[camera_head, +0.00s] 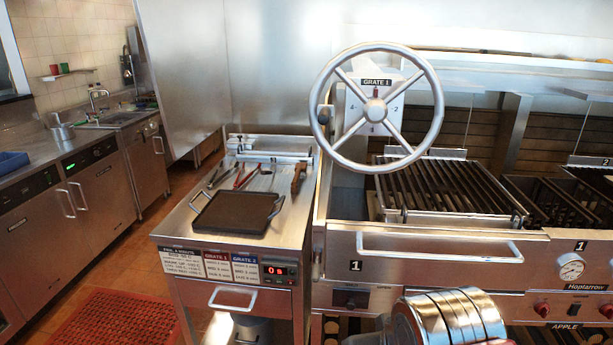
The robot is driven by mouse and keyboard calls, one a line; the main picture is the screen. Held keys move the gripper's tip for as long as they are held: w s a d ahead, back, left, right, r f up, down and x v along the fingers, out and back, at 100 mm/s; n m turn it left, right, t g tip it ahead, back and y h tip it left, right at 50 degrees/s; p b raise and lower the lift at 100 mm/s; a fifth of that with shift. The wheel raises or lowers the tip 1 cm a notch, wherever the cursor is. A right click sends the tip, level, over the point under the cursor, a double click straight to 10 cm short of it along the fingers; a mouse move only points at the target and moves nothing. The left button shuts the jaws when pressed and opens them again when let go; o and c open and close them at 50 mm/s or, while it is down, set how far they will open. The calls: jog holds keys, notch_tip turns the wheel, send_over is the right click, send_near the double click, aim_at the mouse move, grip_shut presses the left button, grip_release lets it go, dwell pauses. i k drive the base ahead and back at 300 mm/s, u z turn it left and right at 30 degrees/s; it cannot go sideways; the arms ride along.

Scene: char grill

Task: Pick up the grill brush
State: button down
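The likely grill brush (298,178) is a small brown, wooden-looking tool. It lies at the right edge of the steel side table (180,222), behind a black flat pan, pointing roughly away from me. It is small in this view, so its bristles cannot be made out. Nothing holds it. A shiny banded metal cylinder at the bottom right looks like part of my own arm. My gripper's fingers do not show in this view.
The black pan (236,212) with two side handles lies in front of the brush. Red-handled tongs (246,177) and dark tongs (220,175) lie to its left. The grill (445,190) and large handwheel (330,150) stand close on the right. Floor is open at left.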

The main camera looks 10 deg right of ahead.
aim_at(300, 169)
jog(key=u, duration=0.05)
jog(key=i, duration=1)
